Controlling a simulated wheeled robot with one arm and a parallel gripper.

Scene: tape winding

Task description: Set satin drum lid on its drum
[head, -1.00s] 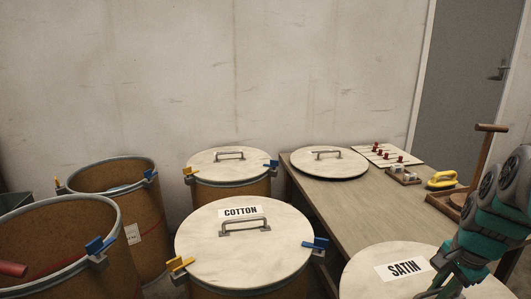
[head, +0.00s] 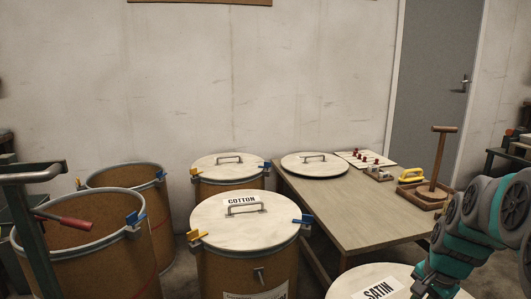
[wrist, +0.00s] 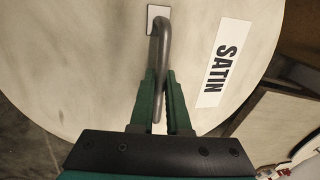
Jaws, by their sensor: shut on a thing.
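The satin lid (head: 345,282) is a pale round disc with a white SATIN label (head: 380,289), low in the head view and cut by its lower edge. It fills much of the wrist view (wrist: 85,60). My gripper (wrist: 160,90) is shut on the lid's grey bar handle (wrist: 163,45). In the head view my gripper (head: 432,292) is at the bottom right, partly cut off. Two brown drums without lids stand at the left: a near one (head: 140,245) and a far one (head: 122,175). No name shows on either.
The lidded COTTON drum (head: 245,262) stands mid-picture, a second lidded drum (head: 228,186) behind it. A wooden table (head: 345,205) carries a loose lid (head: 315,166), a peg board and a yellow-handled tool (head: 411,175). A dark green cart frame (head: 35,225) stands at the near left.

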